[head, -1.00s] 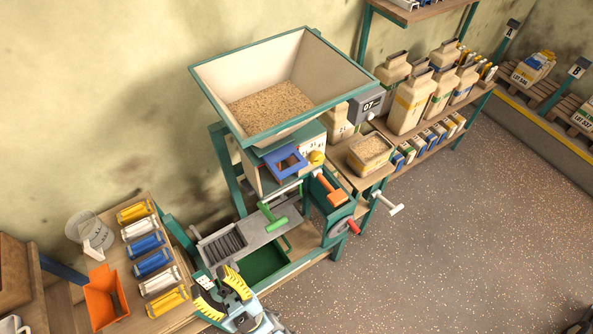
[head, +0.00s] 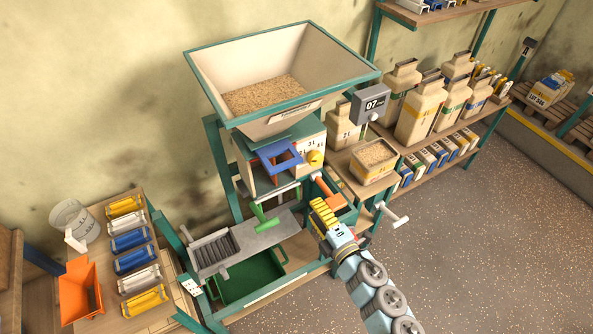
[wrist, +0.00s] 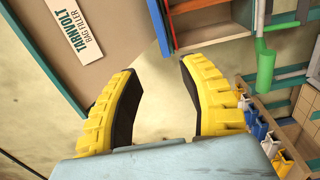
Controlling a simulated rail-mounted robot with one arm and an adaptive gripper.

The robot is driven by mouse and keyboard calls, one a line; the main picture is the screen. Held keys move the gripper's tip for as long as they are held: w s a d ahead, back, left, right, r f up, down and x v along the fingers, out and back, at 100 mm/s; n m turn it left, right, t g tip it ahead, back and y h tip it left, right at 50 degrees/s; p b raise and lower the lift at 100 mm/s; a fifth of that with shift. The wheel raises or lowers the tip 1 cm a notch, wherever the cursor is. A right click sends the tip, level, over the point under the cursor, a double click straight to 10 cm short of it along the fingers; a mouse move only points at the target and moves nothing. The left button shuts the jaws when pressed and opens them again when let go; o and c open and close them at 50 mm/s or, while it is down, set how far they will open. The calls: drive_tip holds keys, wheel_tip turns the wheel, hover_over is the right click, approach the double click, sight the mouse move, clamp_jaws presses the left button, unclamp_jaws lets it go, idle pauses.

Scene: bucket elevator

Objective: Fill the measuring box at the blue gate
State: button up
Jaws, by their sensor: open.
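The blue gate (head: 280,156) is a blue frame on the front of the beige box under the hopper, which I take for the measuring box (head: 312,150). The gate appears shut or partly drawn; I cannot tell. My gripper (head: 322,214) is in front of the machine, right of and below the gate, apart from it. In the wrist view its two yellow fingers (wrist: 163,95) are spread with nothing between them. A blue edge (wrist: 163,30) with red parts shows beyond them.
The hopper (head: 295,114) holds grain. Below the gate are a green handle (head: 263,218), an orange handle (head: 326,188) and a green bin (head: 246,280). A crank (head: 392,214) sticks out at right. A grain tub (head: 374,160) stands on the bench. The floor at right is clear.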

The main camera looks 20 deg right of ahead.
drive_tip(key=p, duration=0.2)
approach(287, 167)
drive_tip(key=w, duration=0.8)
drive_tip(key=shift+w+a+r, duration=0.1)
drive_tip(key=shift+a, duration=0.3)
drive_tip(key=shift+w+d+p, duration=0.15)
drive_tip(key=shift+w+p, duration=0.15)
drive_tip(key=shift+w, duration=1.05)
clamp_jaws()
